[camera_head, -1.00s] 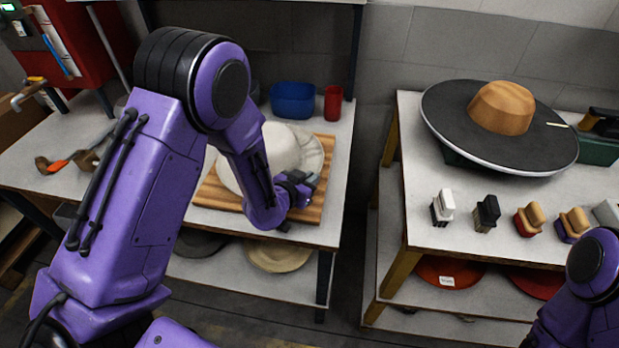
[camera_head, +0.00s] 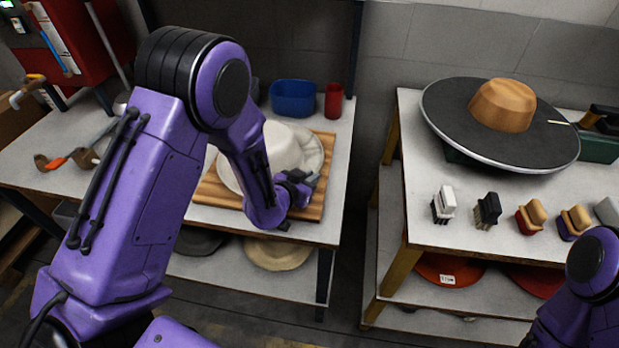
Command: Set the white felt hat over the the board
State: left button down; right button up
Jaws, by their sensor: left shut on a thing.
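The white felt hat (camera_head: 287,147) is on the left table, over the striped wooden board (camera_head: 325,178). Its crown is up and its brim spreads over much of the board, with the board showing at the right and front.
A blue bin (camera_head: 293,98) and a red cup (camera_head: 333,101) stand behind the board. The right table holds a black disc with a wooden hat block (camera_head: 502,105) and several brushes (camera_head: 488,210). Hats lie on the shelves below. A gap separates the tables.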

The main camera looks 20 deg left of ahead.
pick_arm(q)
jog(key=shift+f, duration=0.1)
jog(key=c, duration=1.1)
grip_release()
jog(key=shift+s, duration=0.1)
jog(key=b+v, duration=0.1)
jog(key=v, duration=0.6)
jog(key=p+v, duration=0.1)
jog(key=v, duration=0.2)
jog(key=shift+s, duration=0.2)
